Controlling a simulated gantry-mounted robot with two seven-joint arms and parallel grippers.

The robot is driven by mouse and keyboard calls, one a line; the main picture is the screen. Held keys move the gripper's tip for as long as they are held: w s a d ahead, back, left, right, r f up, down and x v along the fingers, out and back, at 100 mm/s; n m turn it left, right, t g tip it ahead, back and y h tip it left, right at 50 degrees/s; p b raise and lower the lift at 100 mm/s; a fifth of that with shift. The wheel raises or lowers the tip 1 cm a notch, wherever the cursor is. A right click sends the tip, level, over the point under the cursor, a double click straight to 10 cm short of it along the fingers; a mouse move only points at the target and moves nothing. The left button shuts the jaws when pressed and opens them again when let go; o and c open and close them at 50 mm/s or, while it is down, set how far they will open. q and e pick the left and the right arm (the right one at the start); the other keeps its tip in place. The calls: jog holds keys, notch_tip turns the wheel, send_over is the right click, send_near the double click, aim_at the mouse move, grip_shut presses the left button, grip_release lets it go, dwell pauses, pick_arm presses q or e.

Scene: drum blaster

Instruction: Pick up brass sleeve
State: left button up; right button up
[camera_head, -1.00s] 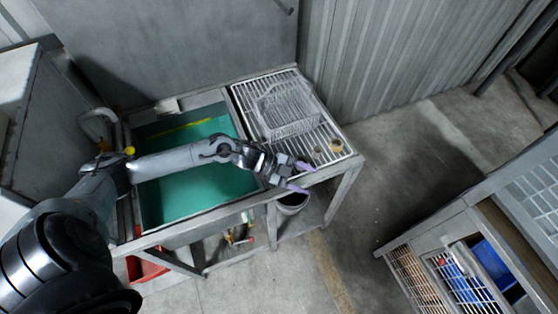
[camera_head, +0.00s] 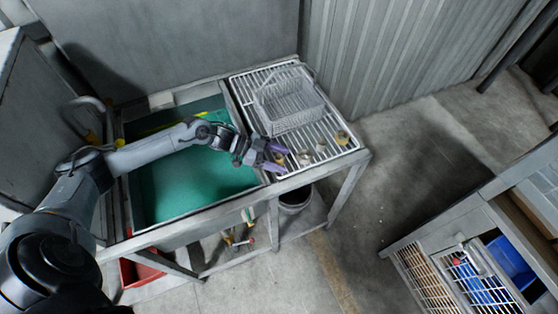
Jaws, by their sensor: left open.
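Several small parts lie on the slatted rack (camera_head: 330,165) to the right of the basin. A yellowish, brass-looking one (camera_head: 342,137) sits near the rack's right edge. A duller one (camera_head: 304,158) lies nearer the front, just right of my left gripper. They are too small to tell for certain which is the brass sleeve. My left gripper (camera_head: 279,158) is open, its purple fingertips pointing right over the rack's front left part. Another small part seems to show between or just behind the fingertips; I cannot tell if they touch it. My right gripper is not in view.
A wire basket (camera_head: 289,104) stands on the back of the rack. A basin with green liquid or lining (camera_head: 175,185) lies left, under my left arm. A bucket (camera_head: 296,198) stands below the rack. A cabinet with a blue bin (camera_head: 512,262) is at lower right; the floor between is clear.

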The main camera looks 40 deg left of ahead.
pick_arm(q)
jog(key=shift+c, duration=0.3)
jog(key=c, duration=1.1)
jog(key=shift+o, duration=0.2)
jog(key=shift+r, duration=0.2)
